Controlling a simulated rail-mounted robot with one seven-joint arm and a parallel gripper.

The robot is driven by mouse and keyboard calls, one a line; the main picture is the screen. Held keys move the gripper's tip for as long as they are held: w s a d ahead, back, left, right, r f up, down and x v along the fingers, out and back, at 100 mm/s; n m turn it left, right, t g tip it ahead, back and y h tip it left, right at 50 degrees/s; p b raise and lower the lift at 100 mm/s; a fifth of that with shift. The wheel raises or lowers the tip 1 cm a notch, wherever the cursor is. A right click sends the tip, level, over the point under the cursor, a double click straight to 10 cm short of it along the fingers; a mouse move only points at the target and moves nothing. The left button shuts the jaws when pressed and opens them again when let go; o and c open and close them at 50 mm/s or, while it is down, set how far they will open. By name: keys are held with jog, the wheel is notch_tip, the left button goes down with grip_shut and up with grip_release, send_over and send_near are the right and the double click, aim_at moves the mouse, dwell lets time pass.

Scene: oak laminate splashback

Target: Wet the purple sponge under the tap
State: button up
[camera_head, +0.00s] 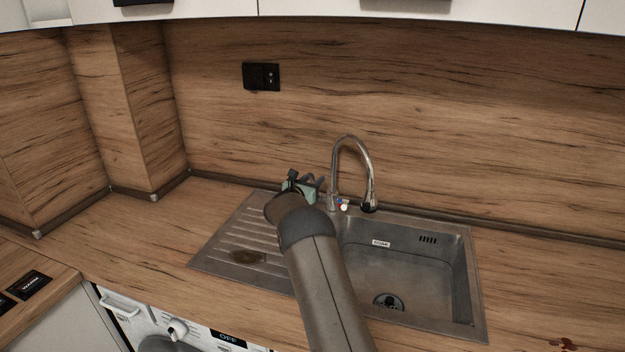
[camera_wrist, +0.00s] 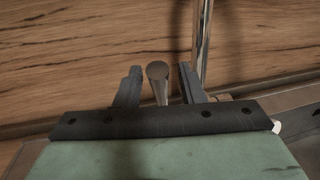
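No purple sponge can be made out in either view. The chrome tap (camera_head: 353,160) arches over the sink (camera_head: 405,270), and no water shows under its spout. My gripper (camera_head: 314,183) is just left of the tap, partly hidden by my arm. In the wrist view, the tap's upright pipe (camera_wrist: 202,45) stands right of my gripper (camera_wrist: 157,84). The fingers are apart, with a round-ended rod (camera_wrist: 158,72) between them and gaps on both sides. I cannot tell whether this rod is a tap handle.
A ribbed drainboard (camera_head: 225,240) lies left of the basin, with a flat dark brown oval patch (camera_head: 247,257) on it. A small reddish-brown thing (camera_head: 565,343) is at the lower right of the counter. The counter left of the drainboard is clear. The wooden splashback (camera_head: 450,110) rises behind.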

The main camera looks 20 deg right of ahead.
grip_shut()
jog(key=f+b, duration=0.1)
jog(key=b, duration=0.1)
jog(key=shift+s+a+b, duration=0.1)
jog(key=shift+a+b, duration=0.1)
jog(key=shift+b, duration=0.15)
jog(key=h+b, duration=0.1)
jog(key=b, duration=0.2)
jog(key=s+t+h+b, duration=0.1)
jog(key=b, duration=0.1)
jog(key=a+b, duration=0.1)
jog(key=b, duration=0.2)
jog(key=shift+s+a+f+m+t+h+b, duration=0.1)
jog(key=shift+s+f+m+t+h+b, duration=0.2)
jog(key=shift+f+t+h+b, duration=0.1)
jog(key=shift+r, duration=0.1)
grip_release()
